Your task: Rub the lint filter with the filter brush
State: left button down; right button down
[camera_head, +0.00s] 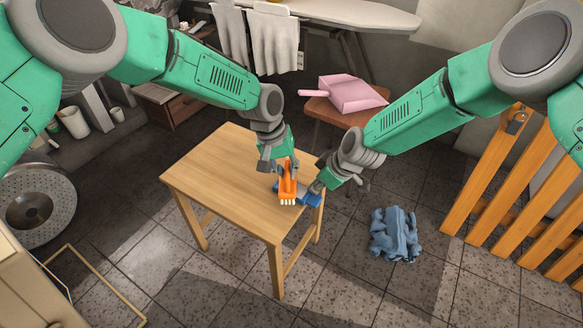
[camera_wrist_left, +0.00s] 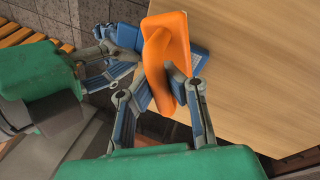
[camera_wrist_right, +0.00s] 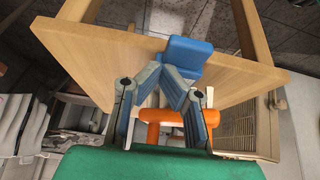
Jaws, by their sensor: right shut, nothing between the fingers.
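The orange filter brush (camera_head: 287,183) is in my left gripper (camera_head: 278,168), over the table's near right corner. In the left wrist view the brush (camera_wrist_left: 168,50) lies between the fingers, bristles hidden there. Pale bristles show at its lower end in the head view. The blue lint filter (camera_head: 311,200) lies at that corner, under and beside the brush; whether they touch is unclear. My right gripper (camera_head: 318,187) is shut and empty right beside the filter. In the right wrist view its fingertips (camera_wrist_right: 163,76) are close to the filter's blue end (camera_wrist_right: 190,52).
The wooden table (camera_head: 225,180) is otherwise bare. A pink dustpan (camera_head: 352,93) sits on a stool behind it. A crumpled blue cloth (camera_head: 394,236) lies on the floor to the right, near an orange slatted gate (camera_head: 500,187). Towels (camera_head: 273,42) hang at the back.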

pick_arm(q)
jog(key=shift+f, duration=0.1)
jog(key=shift+w+d, duration=0.2)
jog(key=shift+w, duration=0.1)
jog(key=shift+w+d, duration=0.4)
jog(key=shift+w, duration=0.3)
jog(key=shift+w+d, duration=0.4)
jog(key=shift+w, duration=0.3)
jog(key=shift+s+d, duration=0.15)
jog(key=shift+d, duration=0.2)
jog(key=shift+s+d, duration=0.1)
jog(key=shift+s, duration=0.05)
jog(key=shift+s+a, duration=0.55)
jog(key=shift+s, duration=0.3)
jog(key=shift+s+a, duration=0.5)
jog(key=shift+s, duration=0.35)
jog(key=shift+w+d, duration=0.55)
jog(key=shift+w, duration=0.35)
jog(key=shift+w+d, duration=0.5)
jog(key=shift+w, duration=0.35)
